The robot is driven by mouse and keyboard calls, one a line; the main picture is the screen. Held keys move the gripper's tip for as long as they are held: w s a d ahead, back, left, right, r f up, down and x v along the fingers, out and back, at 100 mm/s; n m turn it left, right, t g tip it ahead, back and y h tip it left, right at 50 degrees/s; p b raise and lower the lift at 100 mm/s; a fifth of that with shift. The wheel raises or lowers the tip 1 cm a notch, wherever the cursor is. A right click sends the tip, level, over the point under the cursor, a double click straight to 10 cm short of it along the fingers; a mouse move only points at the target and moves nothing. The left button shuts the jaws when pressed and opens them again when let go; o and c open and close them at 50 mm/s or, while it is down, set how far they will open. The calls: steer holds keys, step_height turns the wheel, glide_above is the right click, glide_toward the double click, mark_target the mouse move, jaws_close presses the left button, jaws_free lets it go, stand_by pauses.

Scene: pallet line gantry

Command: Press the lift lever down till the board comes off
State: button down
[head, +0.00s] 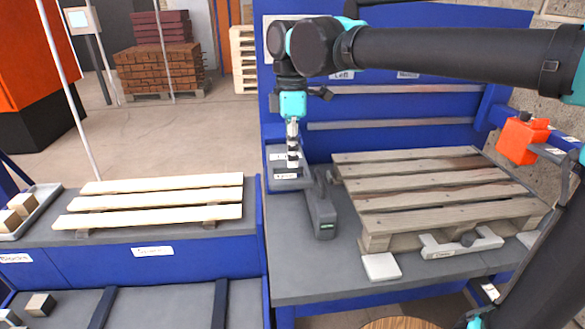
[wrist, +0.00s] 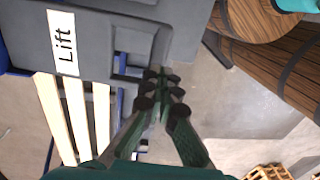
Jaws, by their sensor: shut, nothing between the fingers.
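My gripper (head: 293,160) points down in front of a grey labelled unit (head: 288,180) at the left end of the blue bench. In the wrist view its fingers (wrist: 163,85) are together and empty, beside a grey part with a square opening (wrist: 133,65). A white label reading "Lift" (wrist: 62,42) is on the grey surface to the left. I cannot tell whether the fingertips touch the part, or which piece is the lever. The weathered pallet (head: 430,198) lies on the bench to the right, its top boards lying across it.
A grey tool with a green mark (head: 320,210) stands between the unit and the pallet. A grey bar (head: 460,243) and a white pad (head: 380,266) are at the front. An orange block (head: 523,138) is at right. Pale boards (head: 150,200) lie on the left bench.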

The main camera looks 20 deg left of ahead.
mark_target(293, 180)
steer(key=shift+s+f, duration=0.15)
steer(key=shift+f, duration=1.45)
steer(key=shift+s+d+f, duration=0.15)
steer(key=shift+f, duration=0.25)
steer(key=f+t+y, duration=0.1)
steer(key=f+t, duration=0.1)
steer(key=f, duration=0.3)
steer(key=w+f+t+y, duration=0.1)
steer(key=f+t+y, duration=0.1)
steer(key=f, duration=0.4)
steer(key=a+f+t+y, duration=0.1)
steer(key=f+t, duration=0.3)
steer(key=f, duration=0.1)
steer(key=shift+w+f, duration=0.35)
steer(key=shift+f, duration=0.05)
steer(key=shift+x, duration=1.1)
steer(key=shift+f, duration=0.25)
steer(key=shift+d, duration=0.1)
